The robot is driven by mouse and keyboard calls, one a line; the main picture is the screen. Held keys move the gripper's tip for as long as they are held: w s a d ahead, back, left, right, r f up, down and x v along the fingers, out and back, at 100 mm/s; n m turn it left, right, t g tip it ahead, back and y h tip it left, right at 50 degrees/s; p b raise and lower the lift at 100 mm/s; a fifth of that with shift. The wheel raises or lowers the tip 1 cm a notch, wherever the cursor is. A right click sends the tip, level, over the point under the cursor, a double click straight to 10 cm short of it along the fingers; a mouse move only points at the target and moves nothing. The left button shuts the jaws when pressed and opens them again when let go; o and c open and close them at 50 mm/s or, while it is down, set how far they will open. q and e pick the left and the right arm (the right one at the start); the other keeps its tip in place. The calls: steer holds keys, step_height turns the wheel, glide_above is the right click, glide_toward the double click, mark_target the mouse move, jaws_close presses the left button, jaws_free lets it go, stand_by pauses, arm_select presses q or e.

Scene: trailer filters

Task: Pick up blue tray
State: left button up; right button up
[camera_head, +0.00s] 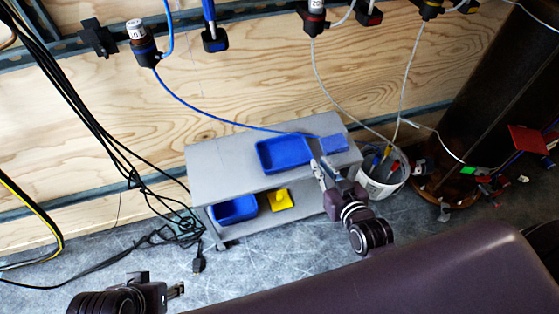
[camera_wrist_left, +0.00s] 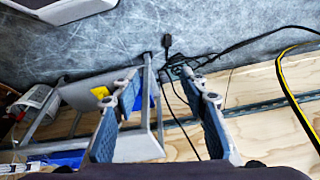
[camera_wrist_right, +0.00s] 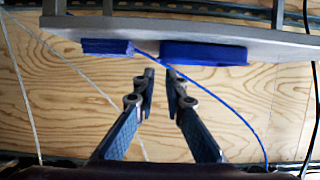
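A blue tray (camera_head: 285,153) lies on the top of a grey cart (camera_head: 222,172); it also shows in the right wrist view (camera_wrist_right: 205,54). A second blue tray (camera_head: 234,209) is on the cart's lower shelf. My right gripper (camera_head: 317,163) is at the cart's top, near the right end of the upper tray. In the right wrist view its fingers (camera_wrist_right: 163,78) are partly open, with nothing between them, and both trays' contact with them is absent. My left gripper (camera_head: 176,291) is low at the left, away from the cart; its fingers (camera_wrist_left: 160,88) are wide open and empty.
A smaller blue piece (camera_head: 333,143) lies right of the upper tray. A yellow item (camera_head: 281,200) is on the lower shelf. A white bucket (camera_head: 381,182) with tools stands right of the cart. Blue cable (camera_head: 205,113) and black cables (camera_head: 107,150) hang nearby.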

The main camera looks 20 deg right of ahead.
mark_target(307, 148)
steer(key=b+x, duration=0.1)
steer(key=x, duration=0.4)
steer(key=shift+w+f, duration=0.15)
steer(key=shift+w, duration=0.25)
steer(key=b+x, duration=0.2)
steer(key=x, duration=0.3)
steer(key=shift+w+f, duration=0.15)
steer(key=shift+w, duration=0.3)
arm_select(q)
steer(key=w+d+r+t, duration=0.1)
steer(key=w+t, duration=0.1)
steer(key=w, duration=0.3)
steer(key=w+d+r+t+h, duration=0.1)
steer(key=w+d+r+t, duration=0.1)
steer(key=w, duration=0.3)
steer(key=shift+w+d+t, duration=0.2)
steer(key=shift+w+t, duration=0.2)
steer(key=shift+t, duration=0.2)
arm_select(e)
steer(key=shift+c, duration=0.3)
jaws_close()
arm_select(q)
steer(key=shift+s+f, duration=0.1)
